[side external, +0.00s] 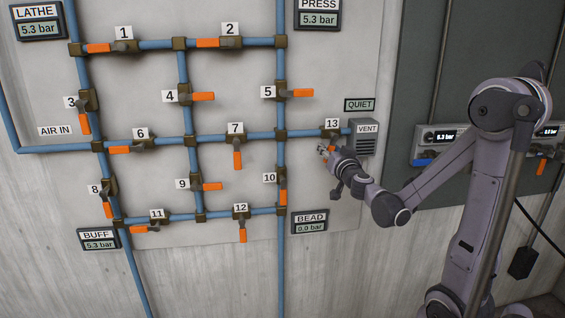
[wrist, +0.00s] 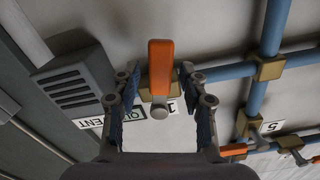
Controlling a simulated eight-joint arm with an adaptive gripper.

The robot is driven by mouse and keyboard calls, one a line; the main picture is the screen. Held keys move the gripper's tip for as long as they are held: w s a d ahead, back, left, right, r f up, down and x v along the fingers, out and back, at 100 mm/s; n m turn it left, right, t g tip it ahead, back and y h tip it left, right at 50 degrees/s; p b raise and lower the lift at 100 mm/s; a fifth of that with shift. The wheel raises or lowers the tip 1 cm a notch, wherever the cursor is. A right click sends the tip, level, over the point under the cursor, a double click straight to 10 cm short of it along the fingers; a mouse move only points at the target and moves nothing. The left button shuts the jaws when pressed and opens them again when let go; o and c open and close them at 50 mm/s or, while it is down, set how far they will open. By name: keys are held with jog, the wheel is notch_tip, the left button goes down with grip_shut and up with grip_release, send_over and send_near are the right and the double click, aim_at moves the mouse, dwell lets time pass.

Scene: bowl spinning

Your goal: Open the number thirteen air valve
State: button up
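Valve thirteen (side external: 331,133) sits on the blue pipe just left of the vent box, with its number label above it. In the wrist view, which is turned upside down, its orange handle (wrist: 160,66) stands crosswise to the pipe. In the side view the handle points down and my gripper partly hides it. My gripper (side external: 325,153) is at the handle. In the wrist view my gripper (wrist: 158,74) is open, with one finger on each side of the handle and a visible gap on both sides. The number label is partly hidden there.
The vent box (side external: 363,143) is close to the right of the valve and also shows in the wrist view (wrist: 73,84). Valve ten's handle (side external: 283,197) is lower left. The BEAD gauge (side external: 310,222) below reads 0.0 bar. The panel directly below valve thirteen is bare.

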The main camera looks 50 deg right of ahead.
jog(key=v, duration=1.2)
dwell(0.4)
jog(key=shift+f+x, duration=0.2)
jog(key=shift+x, duration=5.9)
grip_shut()
